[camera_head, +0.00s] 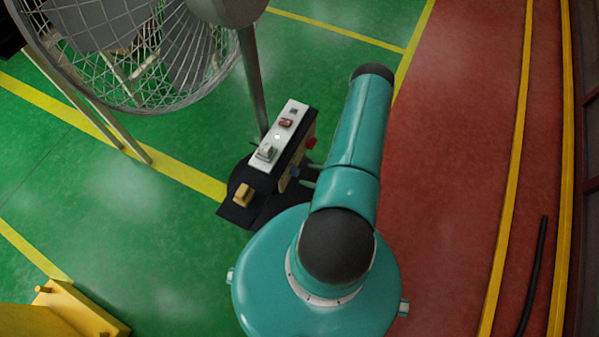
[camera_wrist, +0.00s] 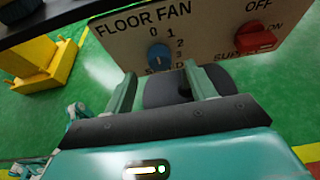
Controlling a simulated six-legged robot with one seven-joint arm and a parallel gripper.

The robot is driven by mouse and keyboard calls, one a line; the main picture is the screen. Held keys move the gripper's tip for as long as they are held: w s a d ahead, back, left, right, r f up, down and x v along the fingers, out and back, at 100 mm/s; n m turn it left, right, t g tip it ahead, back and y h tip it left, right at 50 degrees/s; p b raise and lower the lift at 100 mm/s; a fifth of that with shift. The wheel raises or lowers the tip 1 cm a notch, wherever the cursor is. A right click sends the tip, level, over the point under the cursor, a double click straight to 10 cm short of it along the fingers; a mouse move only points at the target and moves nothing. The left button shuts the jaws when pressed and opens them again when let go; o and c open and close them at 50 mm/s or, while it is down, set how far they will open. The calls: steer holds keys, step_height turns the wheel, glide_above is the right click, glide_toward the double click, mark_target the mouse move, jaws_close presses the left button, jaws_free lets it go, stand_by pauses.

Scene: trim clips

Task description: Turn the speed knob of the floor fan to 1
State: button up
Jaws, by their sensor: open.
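The floor fan (camera_head: 150,45) stands at the upper left of the head view, its control box (camera_head: 283,135) on the pole. In the wrist view the box's cream panel (camera_wrist: 215,38) reads FLOOR FAN, with the blue speed knob (camera_wrist: 158,55) below the numbers 0, 1, 2 and 3. A short pale mark shows on the knob, but I cannot tell which number it points to. My gripper (camera_wrist: 160,70) is open, its two fingers below and either side of the knob, with nothing between them. The knob looks apart from the fingers.
A red supply switch (camera_wrist: 256,40) sits right of the knob on the same panel. A yellow block (camera_wrist: 38,65) stands at the left in the wrist view.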

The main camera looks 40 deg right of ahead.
mark_target(298, 172)
steer(key=x, duration=0.4)
steer(key=shift+w+a+f, duration=0.1)
steer(key=shift+w+f, duration=0.05)
steer(key=shift+w, duration=0.15)
steer(key=c, duration=1)
steer(key=shift+m, duration=0.3)
steer(key=shift+w+d+f+m+g+y, duration=0.1)
steer(key=shift+d+m+g+y, duration=0.05)
steer(key=shift+m+y, duration=0.9)
steer(key=shift+w+d+m+g+y, duration=0.15)
steer(key=shift+m+y, duration=0.6)
steer(key=shift+m, duration=0.6)
steer(key=shift+s, duration=0.1)
